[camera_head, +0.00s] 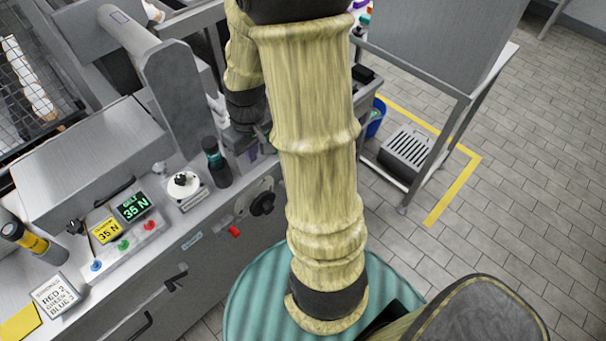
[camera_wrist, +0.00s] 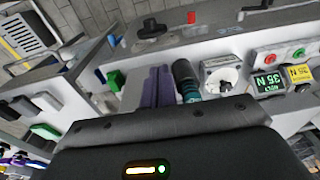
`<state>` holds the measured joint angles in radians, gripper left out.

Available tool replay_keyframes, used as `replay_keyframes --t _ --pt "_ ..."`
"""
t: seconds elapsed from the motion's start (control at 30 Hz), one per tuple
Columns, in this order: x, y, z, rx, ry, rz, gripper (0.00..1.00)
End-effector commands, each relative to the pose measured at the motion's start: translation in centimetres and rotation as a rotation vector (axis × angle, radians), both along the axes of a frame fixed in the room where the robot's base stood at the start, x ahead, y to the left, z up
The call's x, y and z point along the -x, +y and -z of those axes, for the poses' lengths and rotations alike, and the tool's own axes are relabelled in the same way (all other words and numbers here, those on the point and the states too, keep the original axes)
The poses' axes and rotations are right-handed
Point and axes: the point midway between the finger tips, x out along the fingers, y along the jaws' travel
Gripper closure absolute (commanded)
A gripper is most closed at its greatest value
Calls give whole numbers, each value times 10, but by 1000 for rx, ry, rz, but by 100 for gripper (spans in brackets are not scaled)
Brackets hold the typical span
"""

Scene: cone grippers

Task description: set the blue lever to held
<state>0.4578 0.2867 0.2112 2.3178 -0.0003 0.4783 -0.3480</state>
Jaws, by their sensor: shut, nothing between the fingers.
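The blue lever (camera_head: 96,266) shows as a small blue cap on the light control panel at the lower left of the head view. It is too small to tell its setting. A green one (camera_head: 123,245) and a red one (camera_head: 149,226) sit beside it in a row; these two also show in the wrist view, at the right, but the blue one does not. My gripper (camera_head: 245,146) is partly behind my arm, right of the dark bottle and well apart from the blue lever. Its purple fingers (camera_wrist: 160,86) are shut and empty in the wrist view.
A yellow display (camera_head: 106,230) and a green display (camera_head: 133,206) both read 35 N. A sign (camera_head: 55,296) lists red 2, green 1, blue 3. A dark bottle (camera_head: 217,163) and a white dial unit (camera_head: 184,187) stand between my gripper and the panel.

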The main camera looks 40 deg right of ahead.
Motion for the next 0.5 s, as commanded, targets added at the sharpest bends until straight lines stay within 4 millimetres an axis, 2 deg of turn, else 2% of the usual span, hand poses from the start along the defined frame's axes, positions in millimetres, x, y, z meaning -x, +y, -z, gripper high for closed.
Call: replay_keyframes --t 0.03,0.3,0.5 --pt "-5 -15 17 -20 15 2 100" --pt "-19 -86 71 -149 29 -47 100" --pt "-18 -144 109 -256 -28 -65 100"
